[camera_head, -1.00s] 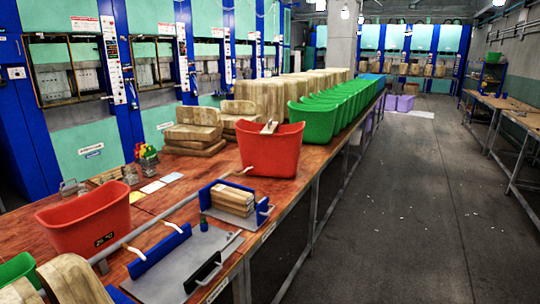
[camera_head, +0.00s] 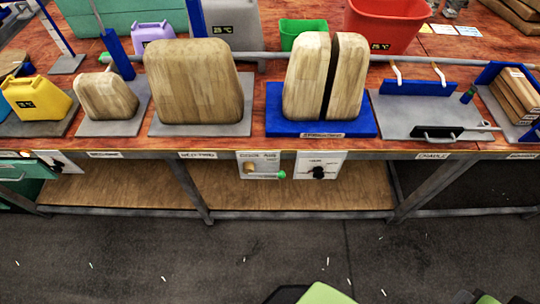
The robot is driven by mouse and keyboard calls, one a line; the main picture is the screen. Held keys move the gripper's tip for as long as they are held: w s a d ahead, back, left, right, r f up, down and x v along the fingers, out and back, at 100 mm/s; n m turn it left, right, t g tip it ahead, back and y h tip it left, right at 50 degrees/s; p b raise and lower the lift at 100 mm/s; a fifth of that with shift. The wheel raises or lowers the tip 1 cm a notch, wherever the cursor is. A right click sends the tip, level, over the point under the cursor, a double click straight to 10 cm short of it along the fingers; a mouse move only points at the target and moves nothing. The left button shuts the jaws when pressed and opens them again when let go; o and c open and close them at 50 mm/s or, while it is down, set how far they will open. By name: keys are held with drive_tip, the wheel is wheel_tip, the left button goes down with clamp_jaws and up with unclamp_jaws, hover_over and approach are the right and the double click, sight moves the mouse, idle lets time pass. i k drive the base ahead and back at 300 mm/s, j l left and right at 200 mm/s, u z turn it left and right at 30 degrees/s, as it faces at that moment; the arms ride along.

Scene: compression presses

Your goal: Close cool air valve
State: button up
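The cool air valve (camera_head: 262,168) sits on a white panel on the front edge of the workbench, below and left of the blue base with the split wooden block. It has a brass-coloured round part at left and a bar reaching right to a green tip. The panel's lettering is small but seems to read "COOL AIR". I cannot tell the valve's position. Green and black parts, probably mine, show at the bottom edge, well below the valve. My gripper's fingers do not show.
A second white panel with a black knob (camera_head: 319,170) is just right of the valve. The wooden workbench (camera_head: 265,117) carries wooden blocks, bins and metal plates above it. A lower wooden shelf (camera_head: 290,190) lies beneath.

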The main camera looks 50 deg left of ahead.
sight(281, 174)
drive_tip(key=u, duration=2.05)
drive_tip(key=i+j+u, duration=0.3)
drive_tip(key=i+u, duration=0.3)
drive_tip(key=i+j, duration=0.05)
drive_tip(key=i, duration=0.05)
